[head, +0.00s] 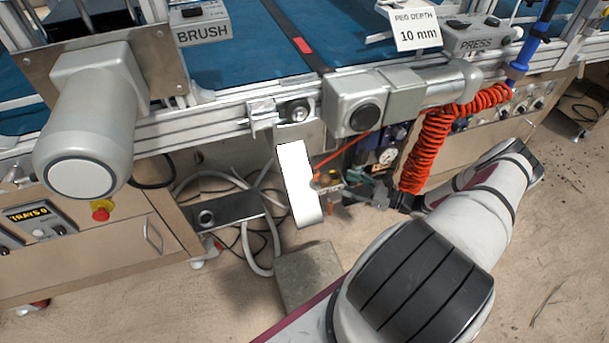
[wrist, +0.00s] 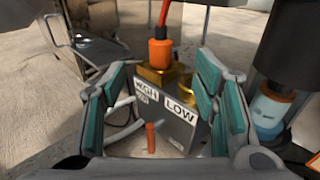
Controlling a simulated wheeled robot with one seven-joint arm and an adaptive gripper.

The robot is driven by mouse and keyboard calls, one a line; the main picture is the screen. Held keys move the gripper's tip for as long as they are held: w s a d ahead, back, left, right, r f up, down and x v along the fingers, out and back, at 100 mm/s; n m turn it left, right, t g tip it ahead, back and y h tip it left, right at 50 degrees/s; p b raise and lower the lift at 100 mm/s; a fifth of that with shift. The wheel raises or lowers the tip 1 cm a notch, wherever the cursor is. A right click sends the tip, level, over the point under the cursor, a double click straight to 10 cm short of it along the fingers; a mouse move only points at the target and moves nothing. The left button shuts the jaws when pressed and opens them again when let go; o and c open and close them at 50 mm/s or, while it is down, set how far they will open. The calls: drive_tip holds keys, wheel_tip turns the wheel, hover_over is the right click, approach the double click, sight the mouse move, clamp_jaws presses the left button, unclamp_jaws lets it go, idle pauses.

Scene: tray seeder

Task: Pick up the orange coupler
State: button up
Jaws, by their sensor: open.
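The orange coupler (wrist: 160,52) stands upright in the wrist view, on a brass fitting (wrist: 158,77), with a red hose leaving its top. It lies between and beyond the teal-padded fingers of my gripper (wrist: 161,72), which is open and empty. The fingers do not appear to touch the coupler. Below it is a grey block with labels reading HIGH and LOW (wrist: 180,107). In the head view, the thin red hose (head: 345,154) runs down under the machine to small fittings; the coupler is too small there to be sure of.
A small orange peg (wrist: 150,137) shows low before the grey block. A dark cylinder with a blue-lit bowl (wrist: 268,108) stands close on the right. A coiled red hose (head: 425,145) hangs beside my arm. The machine's rail and a white plate (head: 298,185) are nearby.

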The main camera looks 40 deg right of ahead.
sight(315, 168)
drive_tip(key=b+x, duration=0.2)
drive_tip(key=x, duration=1.1)
drive_tip(key=shift+w, duration=0.15)
clamp_jaws()
wheel_tip(315, 168, up, 4)
drive_tip(key=shift+d+r+p, duration=0.1)
drive_tip(key=shift+d+p, duration=0.05)
drive_tip(key=shift+p, duration=0.7)
drive_tip(key=d+f+v, duration=0.1)
drive_tip(key=f+v, duration=0.1)
drive_tip(key=v, duration=1.3)
drive_tip(key=shift+w, duration=0.15)
